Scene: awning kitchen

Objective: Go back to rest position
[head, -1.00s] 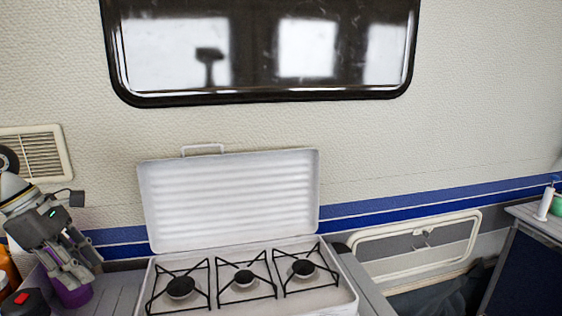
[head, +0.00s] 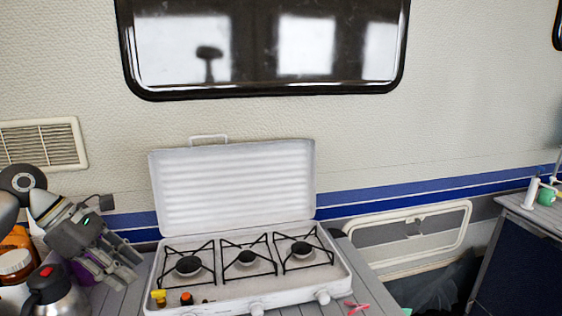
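My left gripper (head: 122,273) is at the lower left of the head view, left of the stove, with its grey fingers pointing down and to the right. A purple object (head: 84,277) shows partly behind the fingers. Most of it is hidden, and I cannot tell whether the fingers touch it or how far apart they are. My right gripper is not in view.
A white stove (head: 250,290) with its lid up stands on the grey counter (head: 372,290). A steel jug (head: 48,292) and an orange-brown jar (head: 14,262) crowd the lower left. A pink item (head: 356,306) lies right of the stove. Another counter (head: 525,206) is at right.

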